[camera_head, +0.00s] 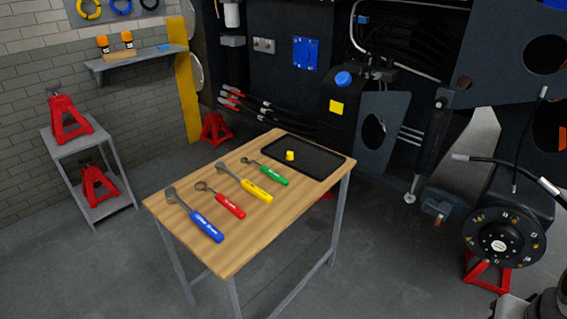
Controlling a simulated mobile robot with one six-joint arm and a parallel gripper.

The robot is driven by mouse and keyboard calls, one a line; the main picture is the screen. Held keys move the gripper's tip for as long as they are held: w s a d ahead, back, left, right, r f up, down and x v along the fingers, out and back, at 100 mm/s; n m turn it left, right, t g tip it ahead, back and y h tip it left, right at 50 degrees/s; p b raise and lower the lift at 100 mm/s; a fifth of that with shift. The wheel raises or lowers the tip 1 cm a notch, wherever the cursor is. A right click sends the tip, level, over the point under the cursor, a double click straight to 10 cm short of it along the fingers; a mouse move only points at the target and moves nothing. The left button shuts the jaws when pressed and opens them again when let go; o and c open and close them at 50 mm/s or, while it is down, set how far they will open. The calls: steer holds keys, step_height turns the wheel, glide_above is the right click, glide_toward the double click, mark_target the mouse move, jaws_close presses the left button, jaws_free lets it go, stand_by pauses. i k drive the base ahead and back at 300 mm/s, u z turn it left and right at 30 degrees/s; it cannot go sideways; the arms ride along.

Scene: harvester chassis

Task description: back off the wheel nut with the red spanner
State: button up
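The red spanner (222,200) lies on the wooden table (240,258), between the blue spanner (195,215) and the yellow spanner (245,183). Its handle points to the lower right and its grey head to the upper left. The wheel hub (498,245) is at the right, a dark round disc with a ring of several nuts, some looking yellowish. Which nut is meant cannot be told. My gripper is not in view; dark and grey parts at the bottom right corner may belong to my arm.
A green spanner (266,172) and a black tray (325,165) with a small yellow piece (290,155) are also on the table. A red stand (488,272) is under the hub. Black hoses hang near it. Open floor lies between table and hub.

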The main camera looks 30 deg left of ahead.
mark_target(240, 214)
steer(key=z, duration=0.05)
steer(key=k, duration=0.1)
steer(key=u, duration=1.85)
